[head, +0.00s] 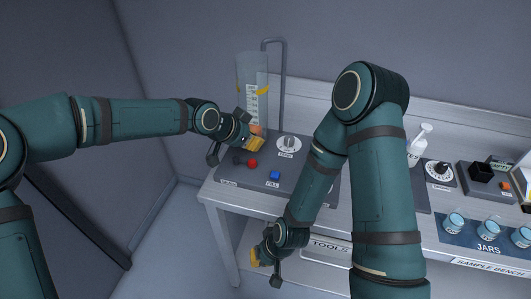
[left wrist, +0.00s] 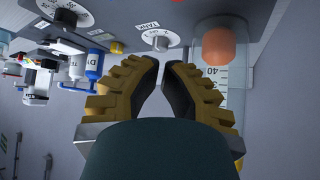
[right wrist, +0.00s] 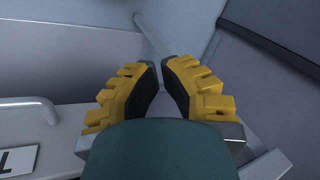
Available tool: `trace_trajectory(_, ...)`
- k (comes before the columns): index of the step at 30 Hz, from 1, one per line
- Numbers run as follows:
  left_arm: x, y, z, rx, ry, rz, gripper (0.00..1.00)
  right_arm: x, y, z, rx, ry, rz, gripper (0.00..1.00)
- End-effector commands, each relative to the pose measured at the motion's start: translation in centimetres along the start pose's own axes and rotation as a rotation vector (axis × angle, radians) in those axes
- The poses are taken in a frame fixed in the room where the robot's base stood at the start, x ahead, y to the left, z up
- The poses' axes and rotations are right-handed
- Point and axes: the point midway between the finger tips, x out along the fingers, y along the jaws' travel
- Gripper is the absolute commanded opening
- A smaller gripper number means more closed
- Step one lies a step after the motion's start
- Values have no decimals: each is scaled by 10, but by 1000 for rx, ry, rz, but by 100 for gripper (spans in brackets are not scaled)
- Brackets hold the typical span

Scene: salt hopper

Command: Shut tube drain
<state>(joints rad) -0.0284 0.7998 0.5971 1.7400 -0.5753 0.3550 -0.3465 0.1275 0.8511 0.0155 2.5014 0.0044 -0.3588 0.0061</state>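The clear tube (head: 243,85) with a printed scale stands upright at the back left of the bench. My left gripper (head: 257,142) is in front of the tube's lower part, left of the knob. Its fingers are apart and hold nothing. The tube's drain cannot be made out. My right gripper (head: 256,258) hangs below the bench front, fingers apart and empty.
A red button (head: 252,163) and a blue button (head: 275,175) are on the panel near my left gripper. A bent pipe (head: 283,85) rises behind. Jars (head: 491,228), a white bottle (head: 419,138) and another dial (head: 439,173) are at the right. A TOOLS drawer (head: 327,248) is below.

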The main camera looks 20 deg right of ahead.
Motion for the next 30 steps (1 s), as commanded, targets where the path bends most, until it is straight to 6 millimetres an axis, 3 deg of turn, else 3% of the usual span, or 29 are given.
trace_trajectory(13,8,0,0,-1,0,1,0,1,0,0,-1,-1,0,0)
trace_trajectory(30,104,1,1,-1,-1,2,0,10,4,5,-3,-10,-1,0)
